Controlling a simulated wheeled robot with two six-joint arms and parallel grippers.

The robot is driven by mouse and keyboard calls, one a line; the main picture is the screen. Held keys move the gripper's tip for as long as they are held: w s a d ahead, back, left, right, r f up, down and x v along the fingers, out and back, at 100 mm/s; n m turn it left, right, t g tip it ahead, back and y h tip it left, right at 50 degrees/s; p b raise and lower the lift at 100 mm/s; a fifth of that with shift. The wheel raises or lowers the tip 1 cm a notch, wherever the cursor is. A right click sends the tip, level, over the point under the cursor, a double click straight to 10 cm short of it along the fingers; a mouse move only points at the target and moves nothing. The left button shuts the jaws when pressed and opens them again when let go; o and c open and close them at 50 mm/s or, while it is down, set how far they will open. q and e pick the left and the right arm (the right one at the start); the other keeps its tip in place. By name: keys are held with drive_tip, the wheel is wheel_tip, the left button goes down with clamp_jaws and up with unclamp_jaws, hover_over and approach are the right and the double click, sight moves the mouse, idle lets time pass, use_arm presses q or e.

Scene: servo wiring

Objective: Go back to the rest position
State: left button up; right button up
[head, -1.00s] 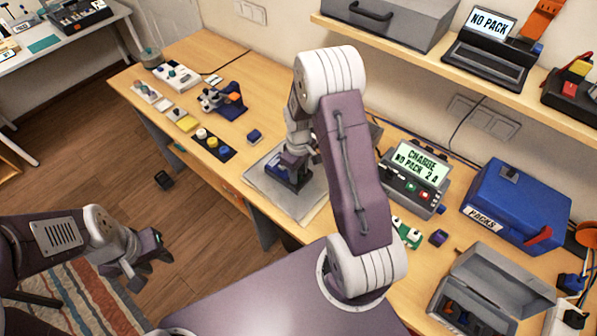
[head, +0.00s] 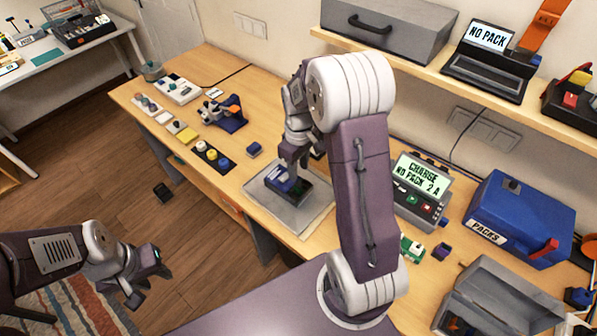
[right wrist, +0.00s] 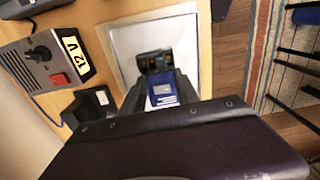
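My left gripper (head: 147,281) hangs open and empty over the floor, clear of the bench, at the lower left of the head view. My right gripper (head: 294,163) points down just above a dark holder (head: 297,190) with a blue block in it, on a grey mat (head: 262,205). In the right wrist view, the blue block (right wrist: 162,92) shows between the spread fingers, with the dark holder (right wrist: 155,62) beyond it. The fingers look open. Their tips partly hide the block in the head view, and I cannot tell whether they touch it.
A charger with a lit screen (head: 422,172), a blue PACKS box (head: 520,220) and an open grey case (head: 500,290) stand right of the mat. A shelf (head: 450,95) runs above the bench. Small parts lie to the left.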

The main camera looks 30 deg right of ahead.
idle(0.5)
drive_tip(key=shift+a, duration=0.15)
drive_tip(key=s+a+f+m+b, duration=0.1)
drive_tip(key=s+a+m, duration=0.1)
drive_tip(key=s, duration=0.4)
drive_tip(key=s+a+m+t+b, duration=0.1)
drive_tip(key=s+a+m, duration=0.2)
drive_tip(key=s+a, duration=0.2)
drive_tip(key=shift+s+a+f, duration=0.15)
drive_tip(key=shift+s+f, duration=0.2)
drive_tip(key=shift+s, duration=0.45)
drive_tip(key=shift+s, duration=0.15)
